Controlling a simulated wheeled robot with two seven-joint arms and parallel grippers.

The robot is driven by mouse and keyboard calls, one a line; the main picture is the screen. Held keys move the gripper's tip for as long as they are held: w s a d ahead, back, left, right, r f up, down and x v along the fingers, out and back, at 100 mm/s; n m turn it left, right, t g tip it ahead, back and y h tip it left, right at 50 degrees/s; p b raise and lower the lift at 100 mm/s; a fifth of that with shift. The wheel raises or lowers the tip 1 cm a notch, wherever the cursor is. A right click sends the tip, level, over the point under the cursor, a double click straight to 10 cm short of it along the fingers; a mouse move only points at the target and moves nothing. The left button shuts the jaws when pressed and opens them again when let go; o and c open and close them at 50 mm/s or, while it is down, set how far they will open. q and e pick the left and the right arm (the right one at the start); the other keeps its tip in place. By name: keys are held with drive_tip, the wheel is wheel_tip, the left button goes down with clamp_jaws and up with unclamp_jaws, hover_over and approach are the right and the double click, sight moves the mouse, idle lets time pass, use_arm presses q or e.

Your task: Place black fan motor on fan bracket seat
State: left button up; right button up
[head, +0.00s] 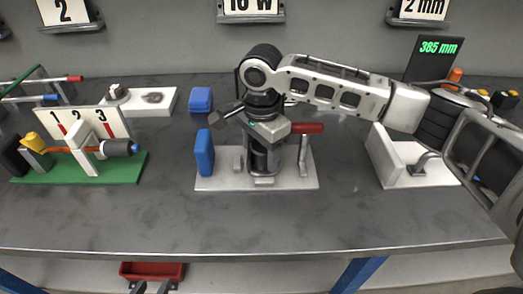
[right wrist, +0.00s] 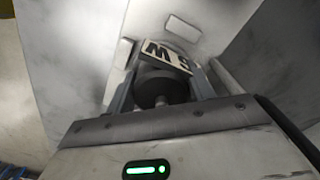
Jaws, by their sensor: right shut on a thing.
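My right gripper (head: 264,130) points down over the middle of a grey bracket (head: 222,184) in the head view. It is shut on the black fan motor (head: 259,158), a dark cylinder held upright just above or on the bracket's middle; I cannot tell if it touches the seat, which the gripper and motor hide. In the right wrist view the dark motor (right wrist: 157,85) sits between the two fingers. The bracket has a blue block (head: 204,152) on its left and a grey upright with a red bar (head: 307,128) on its right. My left gripper (head: 152,289) barely shows at the bottom edge, its fingers apart.
A green board (head: 120,172) with numbered parts stands at the left. A white open fixture (head: 395,165) stands at the right, below my right arm. A small blue block (head: 201,99) lies behind the bracket. The front of the grey table (head: 120,222) is clear. A red bin (head: 152,271) is below.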

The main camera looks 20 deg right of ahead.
sight(261, 146)
use_arm(q)
drive_tip(key=shift+r, duration=0.1)
use_arm(e)
drive_tip(key=o, duration=0.7)
drive_tip(key=shift+f, duration=0.1)
drive_tip(key=o, duration=0.4)
use_arm(q)
drive_tip(key=shift+s+f, duration=0.1)
drive_tip(key=shift+f, duration=0.1)
use_arm(e)
drive_tip(key=shift+o, duration=0.2)
use_arm(q)
drive_tip(key=shift+a+r+p, duration=0.1)
drive_tip(key=shift+r+p, duration=0.2)
drive_tip(key=shift+p, duration=0.35)
use_arm(e)
wheel_tip(261, 146, up, 12)
drive_tip(key=shift+r, duration=0.2)
